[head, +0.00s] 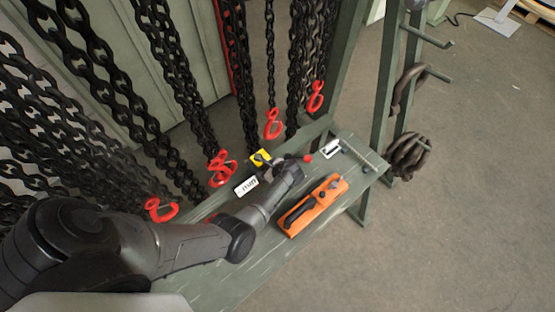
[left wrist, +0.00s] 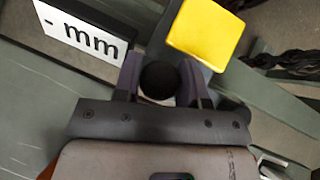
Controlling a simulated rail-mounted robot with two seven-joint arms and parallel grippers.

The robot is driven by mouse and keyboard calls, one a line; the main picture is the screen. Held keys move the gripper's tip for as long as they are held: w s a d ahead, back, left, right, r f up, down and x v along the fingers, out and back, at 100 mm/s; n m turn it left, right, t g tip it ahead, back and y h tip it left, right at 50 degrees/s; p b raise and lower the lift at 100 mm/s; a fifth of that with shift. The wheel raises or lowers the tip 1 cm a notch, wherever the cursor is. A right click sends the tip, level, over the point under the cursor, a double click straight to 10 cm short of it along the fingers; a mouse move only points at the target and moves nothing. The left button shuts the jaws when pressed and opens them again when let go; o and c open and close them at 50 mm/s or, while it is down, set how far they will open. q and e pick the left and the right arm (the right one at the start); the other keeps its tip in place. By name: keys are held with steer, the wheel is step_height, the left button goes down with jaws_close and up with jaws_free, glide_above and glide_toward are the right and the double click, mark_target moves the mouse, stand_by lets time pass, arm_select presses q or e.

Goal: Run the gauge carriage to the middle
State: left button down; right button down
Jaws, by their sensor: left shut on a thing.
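My left gripper (head: 270,161) reaches over the green bench to a black round knob beside a yellow block (head: 260,156). In the left wrist view its two fingers (left wrist: 163,84) are shut on the black knob (left wrist: 160,77), one finger on each side. The yellow block (left wrist: 205,32) is just beyond the right finger, and a white label plate (left wrist: 80,30) reading "- mm" is beyond the left finger. The plate (head: 246,186) also shows in the head view. The gauge carriage cannot be told apart clearly; its rail is mostly hidden. My right gripper is out of view.
An orange tool or case (head: 313,205) with a black handle lies on the bench (head: 235,280). A white item (head: 332,149) sits near its right end. Black chains with red hooks (head: 273,124) hang along the back. Open floor (head: 470,200) is at the right.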

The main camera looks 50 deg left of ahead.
mark_target(247, 182)
arm_select(q)
steer(key=s+p, duration=0.1)
steer(key=s, duration=0.1)
steer(key=s+p, duration=0.3)
steer(key=s, duration=0.1)
steer(key=shift+s+a+r, duration=0.15)
steer(key=shift+s+r, duration=0.05)
steer(key=shift+r, duration=0.05)
steer(key=shift+s+f+p, duration=0.25)
steer(key=shift+s+p, duration=0.15)
steer(key=shift+s, duration=0.2)
steer(key=c, duration=1)
jaws_free()
steer(key=shift+o, duration=0.2)
steer(key=shift+w+r, duration=0.1)
steer(key=shift+r, duration=0.1)
steer(key=p+v, duration=0.1)
steer(key=v, duration=1.2)
steer(key=shift+d+p, duration=0.3)
steer(key=shift+p, duration=0.1)
